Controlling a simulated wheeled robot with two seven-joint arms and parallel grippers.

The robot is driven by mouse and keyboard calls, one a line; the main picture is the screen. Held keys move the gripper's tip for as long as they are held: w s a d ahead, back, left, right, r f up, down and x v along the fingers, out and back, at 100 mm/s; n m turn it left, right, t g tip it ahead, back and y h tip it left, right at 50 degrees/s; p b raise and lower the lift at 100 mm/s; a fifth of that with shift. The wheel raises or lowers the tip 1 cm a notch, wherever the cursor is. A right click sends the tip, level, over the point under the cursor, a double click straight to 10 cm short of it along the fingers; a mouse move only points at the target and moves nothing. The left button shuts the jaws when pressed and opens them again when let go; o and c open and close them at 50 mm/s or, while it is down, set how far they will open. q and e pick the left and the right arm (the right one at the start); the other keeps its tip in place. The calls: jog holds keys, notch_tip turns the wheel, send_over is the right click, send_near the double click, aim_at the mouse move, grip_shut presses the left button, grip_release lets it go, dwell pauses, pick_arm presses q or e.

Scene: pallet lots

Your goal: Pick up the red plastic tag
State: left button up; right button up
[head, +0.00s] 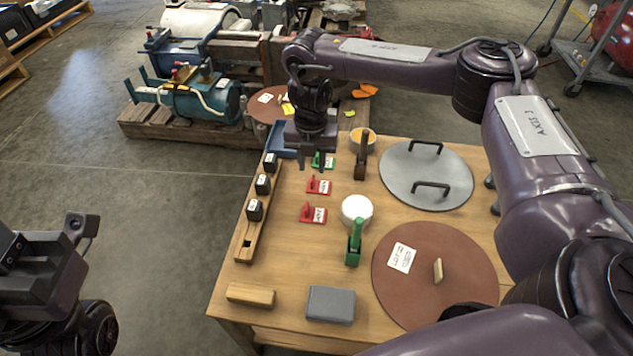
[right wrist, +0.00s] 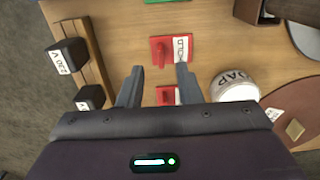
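Two red plastic tags lie on the wooden table: one farther back (head: 318,186) and one nearer the front (head: 313,214). In the right wrist view one red tag with a white label (right wrist: 171,50) lies just beyond my fingertips, and the other (right wrist: 166,96) shows between the fingers, partly cut off by my gripper body. My right gripper (head: 312,165) points down over the back of the tag row. It is open and empty in the right wrist view (right wrist: 159,72). Part of my left arm shows at the lower left; its fingers cannot be made out.
A green tag (head: 327,161) lies behind the red ones. A wooden rack with black blocks (head: 246,238) stands left.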

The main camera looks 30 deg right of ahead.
aim_at(313, 178)
notch_tip(313, 178, down, 5)
jog(key=b, duration=0.2)
jog(key=shift+f+b, duration=0.2)
jog(key=shift+b, duration=0.15)
jog(key=shift+s, duration=0.1)
jog(key=shift+c, duration=0.4)
grip_shut()
